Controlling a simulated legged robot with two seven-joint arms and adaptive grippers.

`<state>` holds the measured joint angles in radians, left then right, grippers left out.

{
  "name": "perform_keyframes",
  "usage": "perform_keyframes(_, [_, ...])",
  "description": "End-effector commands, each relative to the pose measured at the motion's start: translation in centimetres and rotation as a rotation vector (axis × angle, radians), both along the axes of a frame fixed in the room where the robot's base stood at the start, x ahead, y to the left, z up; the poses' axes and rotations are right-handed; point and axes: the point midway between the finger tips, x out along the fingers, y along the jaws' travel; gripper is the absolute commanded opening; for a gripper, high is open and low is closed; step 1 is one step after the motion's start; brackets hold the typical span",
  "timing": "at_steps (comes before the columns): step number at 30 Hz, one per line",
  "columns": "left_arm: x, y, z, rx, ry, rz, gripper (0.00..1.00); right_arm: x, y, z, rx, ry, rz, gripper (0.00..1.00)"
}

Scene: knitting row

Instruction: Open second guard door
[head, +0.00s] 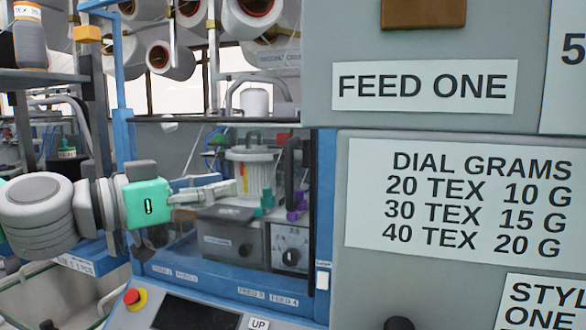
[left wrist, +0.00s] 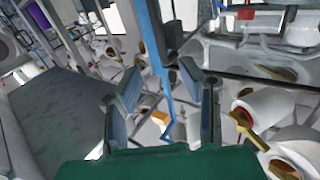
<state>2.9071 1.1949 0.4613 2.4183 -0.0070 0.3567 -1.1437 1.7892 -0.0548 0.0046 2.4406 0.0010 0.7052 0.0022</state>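A guard door (head: 180,250) with a clear pane and a blue lower frame stands on the machine's front, at the middle left of the head view. I cannot tell whether it is the second one. A dark upright bar, perhaps a handle (head: 291,165), shows near its right side. My left gripper (head: 232,189), with a green body, points right in front of the pane, apart from that bar. In the left wrist view its fingers (left wrist: 160,82) are spread with a gap between them and hold nothing. A blue post (left wrist: 158,50) shows beyond the gap. My right gripper is out of view.
A grey panel (head: 345,285) with FEED ONE and DIAL GRAMS labels fills the right side. Behind the pane are a meter box (head: 291,245) and a ribbed jar (head: 250,172). A blue post (head: 122,90) rises at left; a red button (head: 135,297) sits below.

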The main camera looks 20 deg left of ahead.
Motion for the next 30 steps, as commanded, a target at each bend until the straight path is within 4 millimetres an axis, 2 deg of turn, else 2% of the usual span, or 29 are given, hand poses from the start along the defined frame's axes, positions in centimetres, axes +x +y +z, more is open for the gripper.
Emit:
perform_keyframes(8, [2.5, -1.8, -0.5, 0.002, 0.008, -0.001, 0.34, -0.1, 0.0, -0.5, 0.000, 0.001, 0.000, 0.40])
perform_keyframes(24, [9.6, -6.9, -0.3, 0.001, 0.007, -0.001, 0.34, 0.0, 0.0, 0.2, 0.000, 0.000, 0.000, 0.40])
perform_keyframes(30, [10.8, -7.8, -0.2, -0.001, 0.004, 0.000, 0.34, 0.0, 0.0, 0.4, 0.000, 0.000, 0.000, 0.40])
